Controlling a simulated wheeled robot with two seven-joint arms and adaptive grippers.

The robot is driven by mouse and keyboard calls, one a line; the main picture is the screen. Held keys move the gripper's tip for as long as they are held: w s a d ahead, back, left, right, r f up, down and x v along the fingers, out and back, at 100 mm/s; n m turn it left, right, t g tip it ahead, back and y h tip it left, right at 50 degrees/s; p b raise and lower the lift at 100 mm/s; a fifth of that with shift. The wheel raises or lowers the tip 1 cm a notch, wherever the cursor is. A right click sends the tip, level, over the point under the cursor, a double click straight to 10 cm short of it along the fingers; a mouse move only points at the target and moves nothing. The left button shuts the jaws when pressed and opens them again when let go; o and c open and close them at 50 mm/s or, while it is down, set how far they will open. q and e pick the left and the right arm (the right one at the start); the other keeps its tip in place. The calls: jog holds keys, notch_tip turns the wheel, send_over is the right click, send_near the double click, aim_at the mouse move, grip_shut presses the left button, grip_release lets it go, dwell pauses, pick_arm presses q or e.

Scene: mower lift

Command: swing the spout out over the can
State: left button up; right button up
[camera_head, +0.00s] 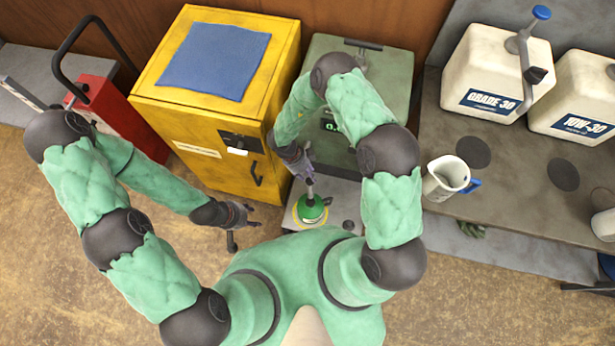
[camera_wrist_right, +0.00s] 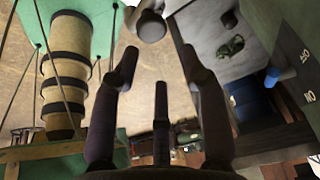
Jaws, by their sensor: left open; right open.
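A grey pump with a blue knob stands on the white GRADE 30 jug (camera_head: 497,75); its spout (camera_head: 536,75) hangs at the jug's front right. A pale can (camera_head: 445,178) with a blue handle stands on the bench to the lower left of that spout, not under it. My right gripper (camera_head: 308,180) is open, above a green round object (camera_head: 312,208) and well left of the can. Its spread fingers (camera_wrist_right: 155,75) show in the right wrist view, with a grey rounded part beyond them that I cannot identify. My left gripper (camera_head: 245,214) is open beside the yellow cabinet.
The dark bench (camera_head: 500,215) carries a 10W-30 jug (camera_head: 580,95) and dark round marks. A yellow cabinet (camera_head: 210,120) and a green unit (camera_head: 400,75) stand at the back. A red machine (camera_head: 95,95) stands at left.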

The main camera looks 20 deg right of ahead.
notch_tip(320, 180, up, 5)
jog(key=shift+f, duration=0.15)
dwell(0.6)
jog(key=d+f+n+t+y+b, duration=0.15)
jog(key=d+f+n+t, duration=0.25)
jog(key=n, duration=0.6)
jog(key=s+a+n+y+b, duration=0.1)
jog(key=s+a+n+y, duration=0.2)
jog(key=s+n, duration=0.3)
jog(key=s+a+r+n+g+y+b, duration=0.1)
jog(key=s+a+n+y, duration=0.2)
jog(key=s+a+n, duration=0.1)
jog(key=s+n, duration=0.1)
jog(key=n, duration=0.1)
jog(key=shift+s+a+n+b, duration=0.3)
jog(key=shift+s+a, duration=0.05)
jog(key=shift+s, duration=0.05)
jog(key=shift+r, duration=0.1)
